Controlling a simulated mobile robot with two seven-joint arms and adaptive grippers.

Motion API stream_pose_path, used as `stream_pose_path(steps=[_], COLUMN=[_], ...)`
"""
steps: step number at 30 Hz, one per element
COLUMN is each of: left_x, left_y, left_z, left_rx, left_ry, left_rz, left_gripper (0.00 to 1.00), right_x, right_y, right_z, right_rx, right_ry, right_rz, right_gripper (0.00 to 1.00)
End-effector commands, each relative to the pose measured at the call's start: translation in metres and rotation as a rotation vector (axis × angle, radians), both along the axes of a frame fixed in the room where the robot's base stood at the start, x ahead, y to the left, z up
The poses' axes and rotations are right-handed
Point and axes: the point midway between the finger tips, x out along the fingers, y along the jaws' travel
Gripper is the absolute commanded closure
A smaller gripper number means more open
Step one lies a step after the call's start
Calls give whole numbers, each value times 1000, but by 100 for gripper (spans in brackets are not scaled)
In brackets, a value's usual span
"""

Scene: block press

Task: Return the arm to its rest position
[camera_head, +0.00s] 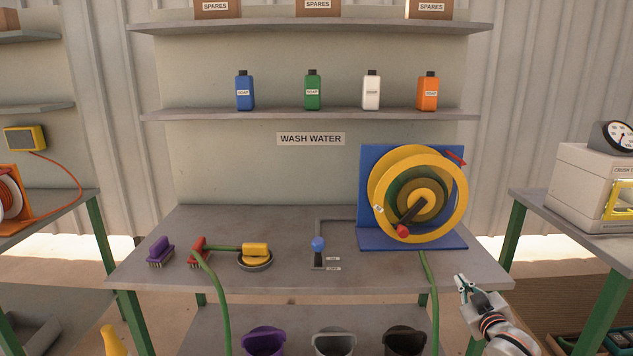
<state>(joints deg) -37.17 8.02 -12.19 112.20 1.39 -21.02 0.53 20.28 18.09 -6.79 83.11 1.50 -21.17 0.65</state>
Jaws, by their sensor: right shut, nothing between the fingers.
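My right gripper (465,283) is at the lower right, in front of the table's front right edge. It is shut and empty, and it touches nothing that I can see. My right arm comes in from the bottom right corner. My left gripper is out of view. The grey table (290,223) lies to the left of the gripper and behind it. A yellow hose reel (462,208) on a blue stand (375,160) is on the table's right part, above the gripper in the picture.
A green hose (434,300) hangs just left of my right gripper. Buckets (333,341) stand below. Another table (560,215) is at right.

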Motion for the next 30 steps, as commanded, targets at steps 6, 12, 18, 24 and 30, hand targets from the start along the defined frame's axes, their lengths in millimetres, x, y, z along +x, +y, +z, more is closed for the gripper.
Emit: stream_pose_path(steps=[6,12,18,24,30], left_x=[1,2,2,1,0], left_y=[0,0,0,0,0], left_z=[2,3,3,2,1], left_rx=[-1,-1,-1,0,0], left_ry=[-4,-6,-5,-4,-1], left_rz=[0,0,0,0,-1], left_gripper=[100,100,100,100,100], right_x=[-86,-193,-308,-395,-427], right_y=[55,109,154,183,194], right_z=[-104,-184,-233,-250,-252], right_rx=[43,110,191,258,286], right_ry=[131,263,390,483,518], right_rz=[66,119,150,157,156], right_gripper=[100,100,100,100,100])
